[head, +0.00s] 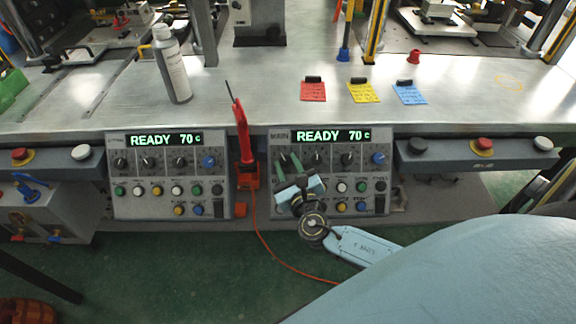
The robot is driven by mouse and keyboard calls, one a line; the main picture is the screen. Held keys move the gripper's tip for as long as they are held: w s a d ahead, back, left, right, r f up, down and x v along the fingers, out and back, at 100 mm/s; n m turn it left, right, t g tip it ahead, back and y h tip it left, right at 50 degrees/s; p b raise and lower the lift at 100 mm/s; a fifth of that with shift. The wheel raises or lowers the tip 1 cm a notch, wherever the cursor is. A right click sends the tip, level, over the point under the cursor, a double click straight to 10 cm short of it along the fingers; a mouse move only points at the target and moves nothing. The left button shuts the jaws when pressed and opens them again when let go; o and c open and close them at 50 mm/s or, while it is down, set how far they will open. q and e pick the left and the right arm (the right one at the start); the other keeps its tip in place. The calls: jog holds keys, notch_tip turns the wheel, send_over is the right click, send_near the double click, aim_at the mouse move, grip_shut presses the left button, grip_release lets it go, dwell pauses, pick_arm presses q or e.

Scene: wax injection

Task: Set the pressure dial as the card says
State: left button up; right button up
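The main control panel (330,205) hangs below the bench edge, with a lit display (333,136) reading "READY 70 c". Its top row has dark dials, such as one dial (316,159), and a blue dial (378,158) at the right end. My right gripper (288,160) is in front of the leftmost part of that row, its two green fingers apart and partly covering the dial there. I cannot tell whether they touch it. Red (313,91), yellow (364,93) and blue (410,94) cards lie on the bench; their writing is too small to read. My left gripper is not in view.
A similar panel (168,185) stands to the left. A red tool (242,135) on an orange cord hangs between the panels. Red and white buttons (484,145) flank the right side. My blue arm fills the lower right.

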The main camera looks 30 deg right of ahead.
jog(key=c, duration=0.5)
